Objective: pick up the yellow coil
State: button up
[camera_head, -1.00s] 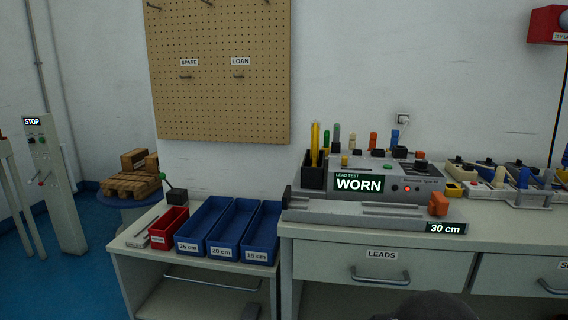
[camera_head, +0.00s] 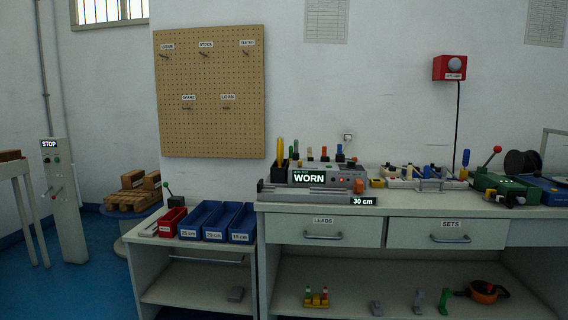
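No clear yellow coil can be made out. A tall yellow item (camera_head: 280,150) stands upright in a black holder at the left end of the tester on the bench; at this size I cannot tell whether it is coiled. A small yellow piece with red and green tops (camera_head: 316,299) sits on the low shelf under the bench. An orange round reel-like thing (camera_head: 484,290) with a dark centre lies on the same shelf to the right. My gripper is not in view.
The tester (camera_head: 345,177) reads WORN. Blue bins (camera_head: 214,236) and a red bin (camera_head: 171,222) stand on the lower cabinet at left. Drawers (camera_head: 326,233) are shut. A STOP post (camera_head: 66,210) and pallet (camera_head: 133,199) stand left. Blue floor (camera_head: 95,270) is open there.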

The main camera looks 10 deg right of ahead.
aim_at(279, 147)
jog(key=u, duration=0.85)
jog(key=i, duration=1.1)
jog(key=z, duration=0.55)
jog(key=i, duration=0.6)
jog(key=z, duration=0.7)
